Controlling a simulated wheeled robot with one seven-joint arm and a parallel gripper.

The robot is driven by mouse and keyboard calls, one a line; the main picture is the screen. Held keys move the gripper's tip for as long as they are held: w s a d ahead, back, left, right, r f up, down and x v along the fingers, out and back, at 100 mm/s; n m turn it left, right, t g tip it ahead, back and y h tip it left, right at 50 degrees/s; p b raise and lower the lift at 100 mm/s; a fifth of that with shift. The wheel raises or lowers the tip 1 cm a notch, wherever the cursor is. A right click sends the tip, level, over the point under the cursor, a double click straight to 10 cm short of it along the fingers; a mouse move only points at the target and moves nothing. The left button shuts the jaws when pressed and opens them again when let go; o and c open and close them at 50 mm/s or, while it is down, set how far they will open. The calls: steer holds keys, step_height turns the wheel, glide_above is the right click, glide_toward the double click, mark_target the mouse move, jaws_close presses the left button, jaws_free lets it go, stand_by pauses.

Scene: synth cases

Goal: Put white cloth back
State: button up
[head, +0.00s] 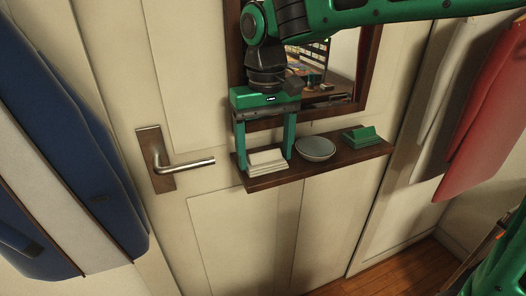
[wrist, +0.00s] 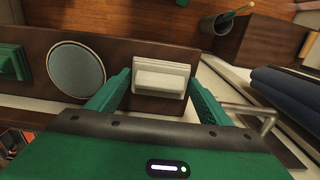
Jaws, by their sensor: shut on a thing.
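The white cloth (head: 266,162) is a folded stack at the left end of a dark wooden shelf (head: 333,162) under a mirror. My gripper (head: 267,162) reaches down over it, with one green finger on each side. In the wrist view the white cloth (wrist: 160,78) lies between the two fingertips (wrist: 158,92), over the brown shelf. The fingers are shut on the cloth. Whether its underside touches the shelf is hard to tell.
A grey bowl (head: 315,149) stands just right of the cloth, and a green folded cloth (head: 362,136) is at the shelf's right end. A metal door handle (head: 178,163) juts out at left. Blue garments (head: 70,150) hang at far left, a red one (head: 487,125) at right.

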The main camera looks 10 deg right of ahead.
mark_target(265, 152)
steer(key=o, duration=1)
steer(key=shift+f, duration=0.2)
step_height(265, 152, up, 12)
steer(key=shift+r, duration=0.1)
